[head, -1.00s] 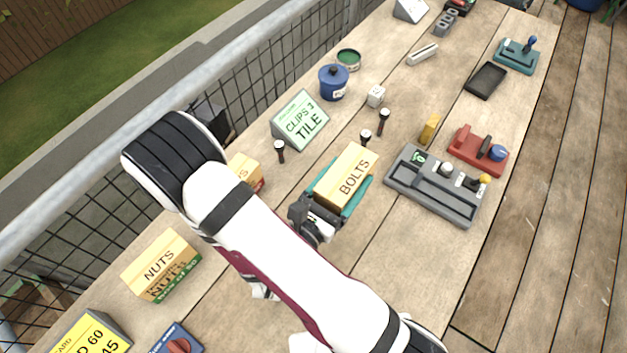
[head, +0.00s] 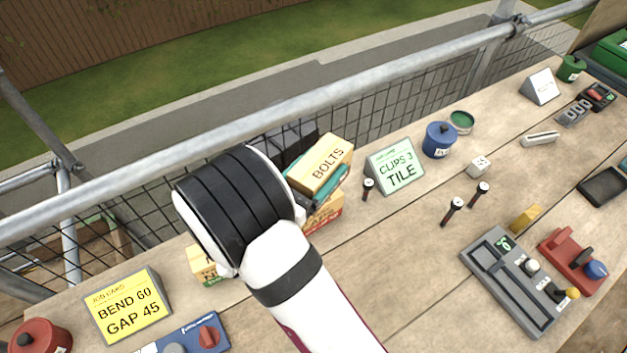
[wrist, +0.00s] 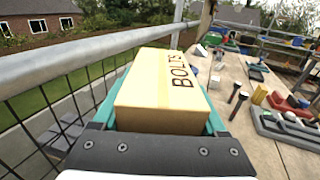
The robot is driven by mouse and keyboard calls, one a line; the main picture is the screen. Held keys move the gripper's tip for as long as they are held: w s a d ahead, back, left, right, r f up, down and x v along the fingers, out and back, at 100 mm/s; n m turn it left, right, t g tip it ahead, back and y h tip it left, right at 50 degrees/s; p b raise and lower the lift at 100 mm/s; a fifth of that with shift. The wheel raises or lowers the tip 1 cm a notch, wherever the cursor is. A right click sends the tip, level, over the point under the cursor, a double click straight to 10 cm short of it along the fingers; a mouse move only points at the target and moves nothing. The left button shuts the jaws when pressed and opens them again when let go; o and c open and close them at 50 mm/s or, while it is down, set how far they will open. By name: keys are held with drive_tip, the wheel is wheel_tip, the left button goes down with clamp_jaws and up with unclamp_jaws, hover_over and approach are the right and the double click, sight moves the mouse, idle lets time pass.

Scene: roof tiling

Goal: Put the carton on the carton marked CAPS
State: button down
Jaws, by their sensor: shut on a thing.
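The yellow carton marked BOLTS (head: 325,162) is held level between the teal fingers of my gripper (head: 318,174). It also fills the middle of the wrist view (wrist: 165,95), with its lettered top up. The carton marked CAPS (head: 326,214), yellow with a red lower band, stands on the bench near the railing. In the head view the held carton is directly above it in the picture. My arm and gripper hide much of the CAPS carton, and I cannot tell whether the two touch. The wrist view does not show the CAPS carton.
The NUTS carton (head: 206,267) is partly hidden left of my arm. A green CLIPS/TILE sign (head: 396,167) and a dark upright peg (head: 368,189) stand close on the right. A metal railing (head: 250,117) runs behind. The bench's middle is mostly clear.

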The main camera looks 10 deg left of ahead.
drive_tip(key=f, duration=0.1)
drive_tip(key=a+f, duration=0.1)
drive_tip(key=f, duration=0.3)
drive_tip(key=shift+a, duration=0.25)
drive_tip(key=shift+f, duration=0.1)
unclamp_jaws()
drive_tip(key=shift+s+a, duration=0.15)
drive_tip(key=shift+s, duration=0.05)
drive_tip(key=v, duration=1.1)
drive_tip(key=shift+s, duration=0.2)
